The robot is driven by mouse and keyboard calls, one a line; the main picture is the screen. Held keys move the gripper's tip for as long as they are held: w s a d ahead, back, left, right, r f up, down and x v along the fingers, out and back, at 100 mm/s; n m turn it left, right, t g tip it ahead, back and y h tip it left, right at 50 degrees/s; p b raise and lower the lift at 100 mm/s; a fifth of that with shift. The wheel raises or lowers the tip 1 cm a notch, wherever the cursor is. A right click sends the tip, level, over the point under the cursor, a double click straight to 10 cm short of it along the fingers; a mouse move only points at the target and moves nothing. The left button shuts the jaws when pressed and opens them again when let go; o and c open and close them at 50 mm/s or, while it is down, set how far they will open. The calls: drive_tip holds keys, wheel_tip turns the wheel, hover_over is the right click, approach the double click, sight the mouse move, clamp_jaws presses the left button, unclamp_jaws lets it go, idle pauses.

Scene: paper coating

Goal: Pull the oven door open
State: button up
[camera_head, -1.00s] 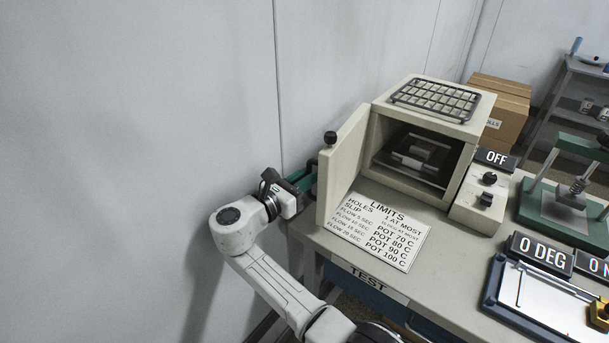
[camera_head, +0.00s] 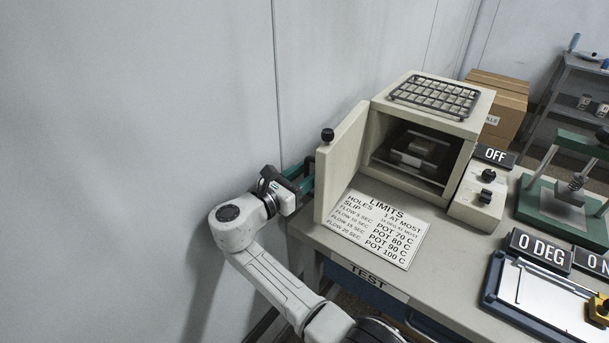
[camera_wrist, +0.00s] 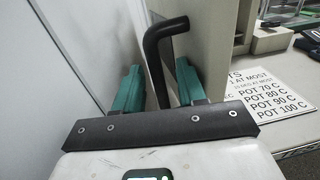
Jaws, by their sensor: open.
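The oven (camera_head: 462,125) stands on the bench, and its cream door (camera_head: 343,165) is swung wide open to the left. The chamber is exposed, with a small stacked block (camera_head: 415,150) inside. I cannot tell whether either finger touches the handle.
The wall (camera_head: 150,120) is close on the left of my arm. A limits sign (camera_head: 375,228) lies in front of the oven. A control box (camera_head: 478,205) with an OFF sign (camera_head: 494,156) stands right of it. A wire rack (camera_head: 435,96) lies on top.

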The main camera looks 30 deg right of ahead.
drive_tip(key=b+v, duration=0.1)
drive_tip(key=v, duration=0.9)
drive_tip(key=shift+a, duration=0.4)
drive_tip(key=shift+s, duration=0.1)
